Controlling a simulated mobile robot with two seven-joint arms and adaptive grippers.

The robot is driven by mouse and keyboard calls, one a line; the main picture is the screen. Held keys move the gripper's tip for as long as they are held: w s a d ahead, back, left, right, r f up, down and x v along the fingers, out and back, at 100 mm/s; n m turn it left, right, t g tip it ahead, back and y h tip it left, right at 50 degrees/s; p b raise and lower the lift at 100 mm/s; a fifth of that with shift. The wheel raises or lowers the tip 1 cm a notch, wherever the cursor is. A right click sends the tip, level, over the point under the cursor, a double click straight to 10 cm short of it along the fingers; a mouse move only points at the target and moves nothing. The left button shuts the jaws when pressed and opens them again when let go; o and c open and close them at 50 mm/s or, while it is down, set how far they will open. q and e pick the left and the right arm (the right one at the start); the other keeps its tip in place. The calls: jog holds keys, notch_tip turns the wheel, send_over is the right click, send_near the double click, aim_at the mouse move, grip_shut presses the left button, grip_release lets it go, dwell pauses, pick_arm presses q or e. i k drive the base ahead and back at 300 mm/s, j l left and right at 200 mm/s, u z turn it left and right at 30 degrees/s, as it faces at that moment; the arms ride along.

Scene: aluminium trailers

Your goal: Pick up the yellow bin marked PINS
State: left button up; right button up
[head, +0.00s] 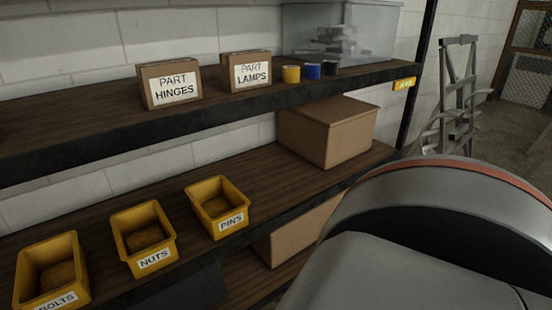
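The yellow bin marked PINS (217,206) stands upright on the middle wooden shelf, the rightmost of three yellow bins. Its white label faces the front edge of the shelf, and it looks empty inside. Neither of my grippers shows in the head view, so I cannot see where they are relative to the bin.
The NUTS bin (144,239) and BOLTS bin (52,271) stand to its left. A cardboard box (328,131) sits to the right at the back. A stepladder (457,95) stands far right.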

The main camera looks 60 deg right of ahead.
aim_at(222, 209)
jog(key=z, duration=1.35)
jog(key=i+l+u, duration=0.2)
jog(key=i, duration=0.2)
jog(key=j, duration=0.1)
